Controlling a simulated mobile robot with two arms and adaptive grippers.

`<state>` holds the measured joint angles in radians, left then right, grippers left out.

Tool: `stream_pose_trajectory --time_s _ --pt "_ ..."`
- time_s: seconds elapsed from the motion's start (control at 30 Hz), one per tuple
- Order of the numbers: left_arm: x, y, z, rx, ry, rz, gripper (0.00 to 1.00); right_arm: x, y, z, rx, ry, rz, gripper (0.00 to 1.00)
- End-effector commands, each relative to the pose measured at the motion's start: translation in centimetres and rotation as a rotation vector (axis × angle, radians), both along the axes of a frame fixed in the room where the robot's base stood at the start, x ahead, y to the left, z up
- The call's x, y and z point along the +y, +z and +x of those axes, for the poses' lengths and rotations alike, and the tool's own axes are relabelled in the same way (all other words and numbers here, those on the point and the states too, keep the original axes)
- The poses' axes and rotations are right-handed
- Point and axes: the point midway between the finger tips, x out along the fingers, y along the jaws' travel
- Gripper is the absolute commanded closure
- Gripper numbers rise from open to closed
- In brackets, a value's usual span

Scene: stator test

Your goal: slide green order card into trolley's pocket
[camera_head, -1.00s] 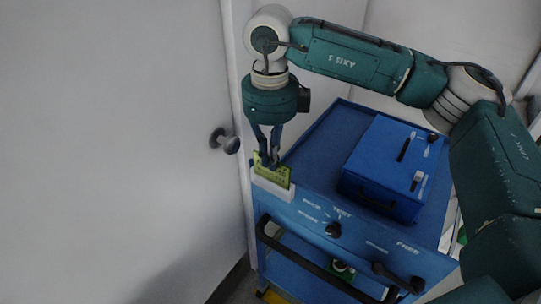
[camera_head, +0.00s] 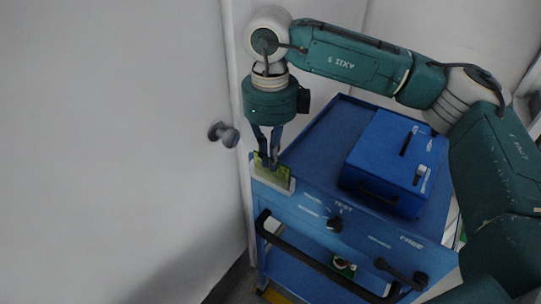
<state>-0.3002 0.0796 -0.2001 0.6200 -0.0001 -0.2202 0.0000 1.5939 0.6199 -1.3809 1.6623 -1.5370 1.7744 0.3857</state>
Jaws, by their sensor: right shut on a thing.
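The green order card (camera_head: 274,172) stands upright at the near left corner of the blue trolley (camera_head: 300,211). Its lower edge is at the white pocket (camera_head: 270,183), and its lower part is hidden behind the pocket's front. My right gripper (camera_head: 268,164) points down from above and is shut on the card's upper part. My left gripper is not in view.
A blue box (camera_head: 390,165) with switches stands on the trolley top, right of the card. The trolley's front has a dark handle bar (camera_head: 318,262) and knobs. A pale door with a round knob (camera_head: 224,134) is close on the left.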

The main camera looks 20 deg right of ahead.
Motion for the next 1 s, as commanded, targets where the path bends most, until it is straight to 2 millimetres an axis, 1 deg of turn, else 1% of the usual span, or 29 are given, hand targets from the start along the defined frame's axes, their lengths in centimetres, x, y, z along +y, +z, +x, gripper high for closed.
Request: stream_pose_trajectory --time_s 0.07,0.3,0.33,0.37,0.4,0.43,0.77,0.87,0.97,1.0 --pt "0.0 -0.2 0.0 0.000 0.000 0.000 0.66 0.0 -0.3 0.0 0.000 0.000 0.000 1.00" --pt "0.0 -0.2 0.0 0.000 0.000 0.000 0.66 0.0 -0.2 0.0 0.000 0.000 0.000 1.00" --pt "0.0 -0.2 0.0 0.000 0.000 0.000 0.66 0.0 -0.2 0.0 0.000 0.000 0.000 0.89" --pt "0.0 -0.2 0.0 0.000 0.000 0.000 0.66 0.0 -0.2 0.0 0.000 0.000 0.000 0.83" --pt "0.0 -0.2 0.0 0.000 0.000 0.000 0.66 0.0 -0.2 0.0 0.000 0.000 0.000 0.75" --pt "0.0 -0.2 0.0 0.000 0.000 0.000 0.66 0.0 -0.2 0.0 0.000 0.000 0.000 0.71" --pt "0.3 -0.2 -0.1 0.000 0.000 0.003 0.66 0.0 0.0 0.0 -0.001 0.000 0.001 0.71" --pt "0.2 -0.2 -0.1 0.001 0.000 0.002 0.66 0.1 1.0 0.1 -0.003 0.000 0.001 0.71" --pt "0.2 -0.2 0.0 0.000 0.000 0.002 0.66 0.1 2.8 0.1 -0.005 0.000 0.002 0.71" --pt "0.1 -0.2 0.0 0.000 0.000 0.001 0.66 0.1 3.7 0.1 -0.004 0.000 0.001 0.71"
